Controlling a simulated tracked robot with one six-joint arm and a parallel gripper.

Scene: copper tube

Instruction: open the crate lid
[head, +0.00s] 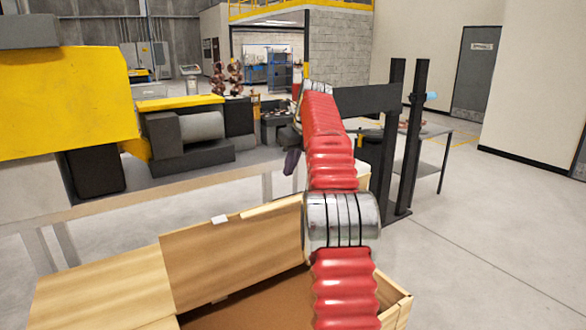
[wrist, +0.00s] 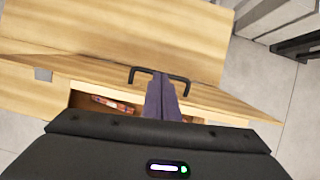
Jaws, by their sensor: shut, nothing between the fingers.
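The wooden crate (head: 392,303) stands at the bottom of the head view, partly hidden by my red arm. Its lid (head: 235,250) is a tilted panel, raised at least partly, with the brown inside of the crate showing below it. In the wrist view, the lid (wrist: 120,35) fills the upper part, and a black handle (wrist: 140,69) shows behind my fingers. My gripper (wrist: 162,76) is shut and empty, with its fingertips overlapping the handle in the picture. I cannot tell if they touch it. In the head view my gripper (head: 291,160) is a small dark shape beside the arm.
A flat wooden panel (head: 100,292) lies left of the lid. A copper-coloured piece (wrist: 112,103) shows in the dark crate opening. A yellow and grey machine (head: 65,100) stands behind at the left. Open floor (head: 490,250) lies to the right.

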